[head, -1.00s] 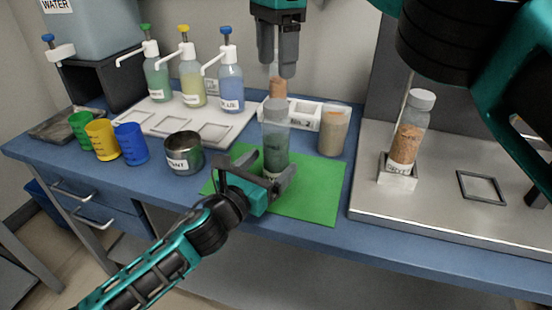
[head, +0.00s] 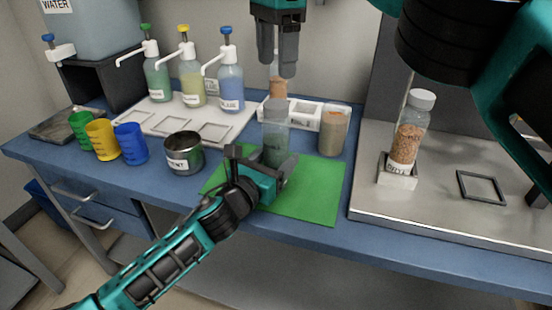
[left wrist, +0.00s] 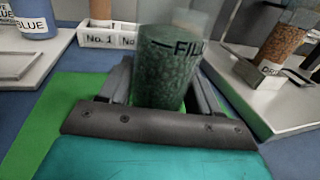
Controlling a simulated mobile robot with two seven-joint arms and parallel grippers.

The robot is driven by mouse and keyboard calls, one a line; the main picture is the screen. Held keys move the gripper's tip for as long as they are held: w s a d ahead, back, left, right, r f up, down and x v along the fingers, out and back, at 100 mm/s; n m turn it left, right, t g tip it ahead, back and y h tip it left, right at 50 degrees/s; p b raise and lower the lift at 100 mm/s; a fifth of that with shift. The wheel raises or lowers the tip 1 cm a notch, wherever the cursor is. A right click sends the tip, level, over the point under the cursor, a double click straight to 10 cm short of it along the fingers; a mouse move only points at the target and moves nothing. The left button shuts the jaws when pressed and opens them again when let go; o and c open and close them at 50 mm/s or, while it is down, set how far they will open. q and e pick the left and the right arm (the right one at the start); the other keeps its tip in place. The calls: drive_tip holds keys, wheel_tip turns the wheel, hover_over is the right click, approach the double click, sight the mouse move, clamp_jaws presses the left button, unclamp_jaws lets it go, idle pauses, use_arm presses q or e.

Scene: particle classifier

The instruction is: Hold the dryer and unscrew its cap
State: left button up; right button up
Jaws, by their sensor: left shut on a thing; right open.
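A clear bottle (head: 276,118) with dark green, grainy contents stands upright over the green mat. My left gripper (head: 270,170) is shut around its lower part. In the left wrist view the same bottle (left wrist: 165,72) sits between the fingers (left wrist: 163,92), with a label beginning "FILL". Its top looks pale and see-through. My right gripper (head: 277,65) is open and empty, above and behind the bottle in the picture, pointing down. Another bottle (head: 408,140) with a white cap and orange-brown beads stands in a square holder on the right; its label is not clearly readable.
The green mat (head: 315,190) has free room right of the bottle. A tan jar (head: 333,132) stands close right. A white rack (head: 305,112) with a brown-filled container is behind. A steel cup (head: 183,155), coloured beakers and pump bottles are left. A square frame (head: 481,187) lies right.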

sight(276, 104)
use_arm(q)
clamp_jaws()
use_arm(e)
drive_tip(key=m, duration=2.7)
drive_tip(key=shift+m, duration=0.3)
drive_tip(key=m, duration=0.3)
drive_tip(key=shift+m, duration=0.3)
drive_tip(key=m, duration=0.8)
drive_tip(key=shift+m, duration=0.3)
drive_tip(key=m, duration=0.5)
drive_tip(key=shift+f, duration=4)
drive_tip(key=shift+c, duration=0.5)
